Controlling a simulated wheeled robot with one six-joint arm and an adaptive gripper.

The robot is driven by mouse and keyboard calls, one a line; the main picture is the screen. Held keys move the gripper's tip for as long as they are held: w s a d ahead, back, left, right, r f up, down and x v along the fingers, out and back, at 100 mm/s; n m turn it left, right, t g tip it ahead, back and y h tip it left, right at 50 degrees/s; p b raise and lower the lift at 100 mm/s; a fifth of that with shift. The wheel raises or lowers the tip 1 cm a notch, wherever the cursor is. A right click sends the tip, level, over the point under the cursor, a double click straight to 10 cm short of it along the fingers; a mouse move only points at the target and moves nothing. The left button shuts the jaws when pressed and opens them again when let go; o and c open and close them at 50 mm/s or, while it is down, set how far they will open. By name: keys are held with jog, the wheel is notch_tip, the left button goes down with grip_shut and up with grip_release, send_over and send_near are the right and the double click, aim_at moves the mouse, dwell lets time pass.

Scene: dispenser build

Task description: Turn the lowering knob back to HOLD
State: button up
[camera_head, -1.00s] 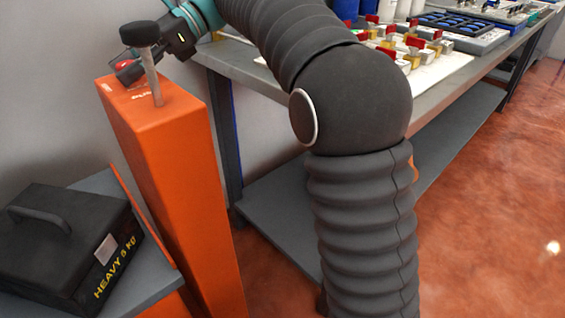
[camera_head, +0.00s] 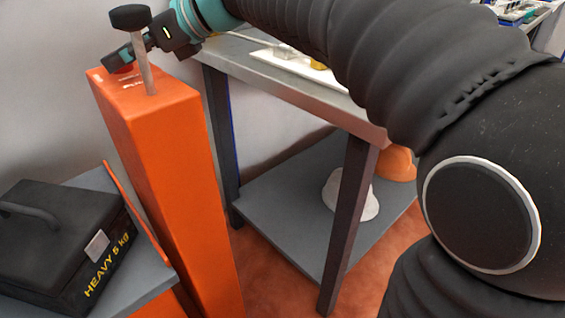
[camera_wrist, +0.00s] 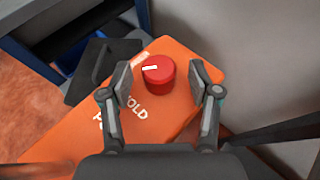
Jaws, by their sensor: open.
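The red knob (camera_wrist: 158,75) sits on the orange top face of a tall post (camera_head: 155,130). In the wrist view a short white mark on the knob runs roughly sideways, on its left part. My gripper (camera_wrist: 160,85) is open, with one finger on each side of the knob and a gap to each. In the head view my gripper (camera_head: 128,54) is at the post's top, hiding most of the red knob (camera_head: 124,69).
A grey lever with a black cap (camera_head: 130,17) rises from the post close to my gripper. A black box marked HEAVY 5 kg (camera_head: 60,245) rests on a low grey shelf at left. A workbench (camera_head: 290,75) stands right of the post, with a lower shelf holding hard hats.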

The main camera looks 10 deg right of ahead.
jog(key=v, duration=1.2)
jog(key=s+d+f+n+h, duration=0.2)
jog(key=d+f+n+h, duration=0.1)
jog(key=f, duration=0.4)
jog(key=s+d+f+n+h, duration=0.3)
jog(key=d+f+n, duration=0.2)
jog(key=f+n, duration=0.2)
jog(key=s+d+f+n+t+h+p, duration=0.1)
jog(key=s+d+f+n+h, duration=0.1)
jog(key=d+f+n, duration=0.3)
notch_tip(320, 180, down, 4)
jog(key=shift+s+r+n+h, duration=0.25)
jog(key=shift+n+h, duration=0.05)
jog(key=shift+h, duration=0.6)
